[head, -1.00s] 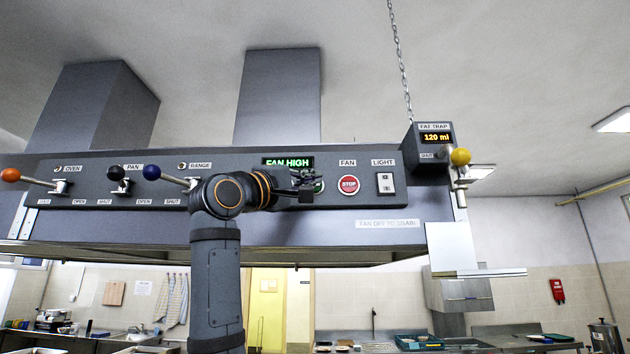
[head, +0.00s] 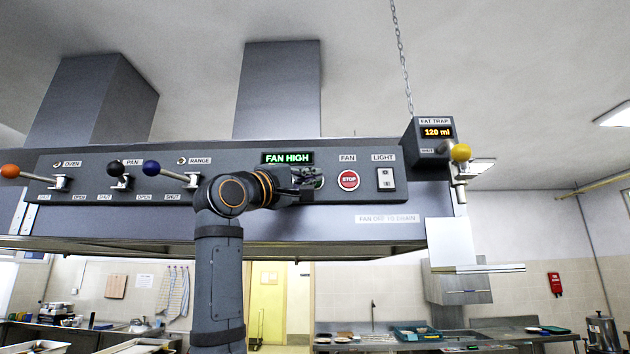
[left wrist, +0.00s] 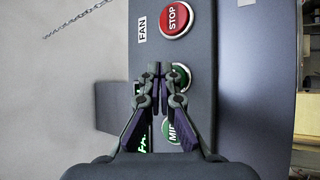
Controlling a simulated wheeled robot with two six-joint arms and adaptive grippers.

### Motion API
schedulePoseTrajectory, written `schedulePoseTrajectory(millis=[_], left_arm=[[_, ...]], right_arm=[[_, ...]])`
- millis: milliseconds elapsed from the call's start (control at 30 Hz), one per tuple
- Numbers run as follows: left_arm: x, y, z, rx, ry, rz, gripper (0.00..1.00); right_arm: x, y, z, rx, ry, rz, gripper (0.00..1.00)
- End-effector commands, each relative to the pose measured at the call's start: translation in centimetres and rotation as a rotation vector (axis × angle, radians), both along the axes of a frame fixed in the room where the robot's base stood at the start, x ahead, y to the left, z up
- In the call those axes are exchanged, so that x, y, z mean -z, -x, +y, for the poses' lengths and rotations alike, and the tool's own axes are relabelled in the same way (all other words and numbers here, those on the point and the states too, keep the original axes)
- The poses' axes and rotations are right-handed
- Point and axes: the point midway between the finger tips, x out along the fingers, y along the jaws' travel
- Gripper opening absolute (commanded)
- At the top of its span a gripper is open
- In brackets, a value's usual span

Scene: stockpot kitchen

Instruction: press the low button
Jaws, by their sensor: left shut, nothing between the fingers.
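The fan row is on the dark hood panel (head: 230,215). The red STOP button (head: 348,180) shows in the head view and at the top of the left wrist view (left wrist: 177,19). Below it in the wrist view is a green button (left wrist: 182,76), partly behind my fingers, its label hidden. A second green button marked MID (left wrist: 171,131) is mostly covered by my gripper. My left gripper (left wrist: 157,68) is shut and empty, its tips over the panel beside the first green button. I cannot tell if they touch it. My right gripper is not in view.
The display (head: 287,157) reads FAN HIGH. Levers with orange (head: 10,171), black (head: 114,167) and blue (head: 151,168) knobs stick out at the left. The light switch (head: 385,179) and fat trap box (head: 428,148) with a yellow-knobbed lever are at the right.

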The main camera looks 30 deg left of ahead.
Motion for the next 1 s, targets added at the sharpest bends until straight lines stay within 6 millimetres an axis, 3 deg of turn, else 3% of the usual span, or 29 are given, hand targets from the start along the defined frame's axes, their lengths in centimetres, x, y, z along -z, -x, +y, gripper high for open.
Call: schedulePoseTrajectory(millis=[1000], left_arm=[[-0.05, -0.7, 0.45, 0.0, -0.001, -0.001, 0.0]], right_arm=[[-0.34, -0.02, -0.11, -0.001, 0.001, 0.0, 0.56]])
